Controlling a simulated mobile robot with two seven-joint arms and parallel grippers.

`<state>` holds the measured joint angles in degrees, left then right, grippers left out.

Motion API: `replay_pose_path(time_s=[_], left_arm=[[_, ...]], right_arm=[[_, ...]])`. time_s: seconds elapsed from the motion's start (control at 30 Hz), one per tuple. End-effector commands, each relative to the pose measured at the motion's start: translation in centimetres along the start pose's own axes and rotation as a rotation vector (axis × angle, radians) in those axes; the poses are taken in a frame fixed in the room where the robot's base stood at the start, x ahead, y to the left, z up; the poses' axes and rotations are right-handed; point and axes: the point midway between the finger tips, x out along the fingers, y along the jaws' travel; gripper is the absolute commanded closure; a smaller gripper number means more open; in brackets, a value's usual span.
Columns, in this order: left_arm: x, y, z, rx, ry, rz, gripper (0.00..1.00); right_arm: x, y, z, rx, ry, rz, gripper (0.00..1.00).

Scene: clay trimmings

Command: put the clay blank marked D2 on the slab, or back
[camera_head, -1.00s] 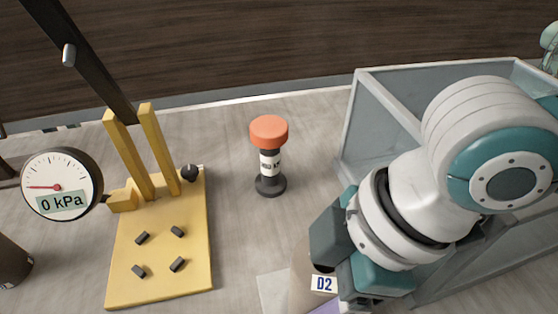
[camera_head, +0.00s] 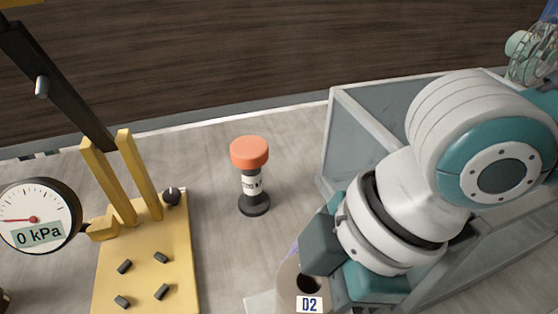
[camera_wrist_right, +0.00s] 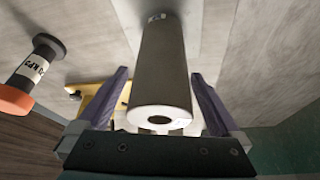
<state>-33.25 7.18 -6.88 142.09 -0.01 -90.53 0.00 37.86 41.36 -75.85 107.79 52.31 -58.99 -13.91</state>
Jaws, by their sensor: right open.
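The D2 clay blank (camera_head: 288,286) is a grey-brown cylinder with a hole in its top and a white D2 label, upright at the bottom of the head view. In the right wrist view the blank (camera_wrist_right: 160,65) stands between my right gripper's two purple fingers (camera_wrist_right: 158,78), with a gap on each side. My right gripper is open; in the head view its body hides part of the blank's right side. A pale flat piece (camera_head: 261,304) shows beside the blank's foot; I cannot tell whether it is the slab. My left gripper is not in view.
A yellow press stand (camera_head: 145,257) with short black pegs, a dark lever and a gauge (camera_head: 36,216) reading 0 kPa is at left. A grey clear-walled bin (camera_head: 345,140) is at right, behind my right arm.

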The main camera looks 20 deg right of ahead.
Motion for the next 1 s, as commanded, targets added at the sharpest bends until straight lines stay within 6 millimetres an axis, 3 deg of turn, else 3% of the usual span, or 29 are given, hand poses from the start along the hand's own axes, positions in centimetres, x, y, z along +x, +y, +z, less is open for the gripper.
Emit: replay_pose_path(time_s=[0.2,0.43,0.6,1.0], left_arm=[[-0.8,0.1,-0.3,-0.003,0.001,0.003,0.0],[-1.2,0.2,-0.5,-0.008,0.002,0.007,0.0],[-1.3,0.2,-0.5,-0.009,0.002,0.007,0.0],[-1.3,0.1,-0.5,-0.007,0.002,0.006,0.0]], right_arm=[[-5.2,0.1,0.0,-0.002,0.0,0.004,0.0],[-9.3,0.1,0.0,0.0,0.0,0.003,0.0],[-10.4,0.0,0.0,0.0,-0.001,0.0,0.0],[-10.5,0.0,0.0,0.0,-0.001,-0.001,0.0]])
